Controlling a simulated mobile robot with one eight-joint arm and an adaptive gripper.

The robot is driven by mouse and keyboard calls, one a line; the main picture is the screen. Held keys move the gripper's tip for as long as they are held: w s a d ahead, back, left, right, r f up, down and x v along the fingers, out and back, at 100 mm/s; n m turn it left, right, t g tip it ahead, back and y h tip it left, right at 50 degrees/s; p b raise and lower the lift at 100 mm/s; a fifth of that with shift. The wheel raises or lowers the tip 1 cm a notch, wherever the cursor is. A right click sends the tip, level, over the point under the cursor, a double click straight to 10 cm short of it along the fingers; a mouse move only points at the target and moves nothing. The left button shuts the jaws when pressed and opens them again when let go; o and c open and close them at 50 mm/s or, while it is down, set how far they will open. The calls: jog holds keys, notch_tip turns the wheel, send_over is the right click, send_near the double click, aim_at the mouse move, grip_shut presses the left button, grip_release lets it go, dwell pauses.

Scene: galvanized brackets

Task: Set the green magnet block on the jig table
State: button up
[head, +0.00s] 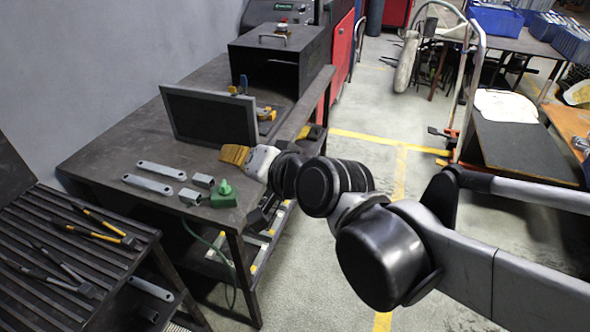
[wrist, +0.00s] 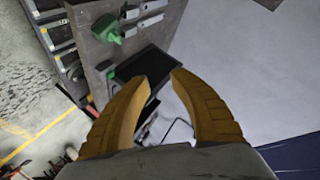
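The green magnet block (head: 223,196) stands near the front corner of a dark steel table (head: 120,130), with a knob-like top. It also shows in the wrist view (wrist: 107,29), on the table beyond my fingers. My gripper (head: 234,155), with ribbed orange fingers, is above the table, behind the green block in the head view and apart from it. In the wrist view my gripper (wrist: 161,76) is open, with nothing between the fingertips. I cannot tell which surface is the jig table; a slatted table (head: 60,215) stands at the lower left.
Grey metal brackets (head: 148,184) lie beside the green block. A dark framed panel (head: 210,117) and a black box (head: 280,55) stand farther back. Clamps and hand tools (head: 95,228) lie on the slatted table. Floor (head: 330,260) is open to the right.

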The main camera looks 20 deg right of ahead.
jog(key=s+d+f+n+g+h, duration=0.5)
jog(key=s+d+f, duration=0.4)
jog(key=s+d, duration=0.2)
jog(key=d, duration=0.2)
jog(key=shift+s+d, duration=0.3)
jog(key=shift+s, duration=0.05)
dwell(0.7)
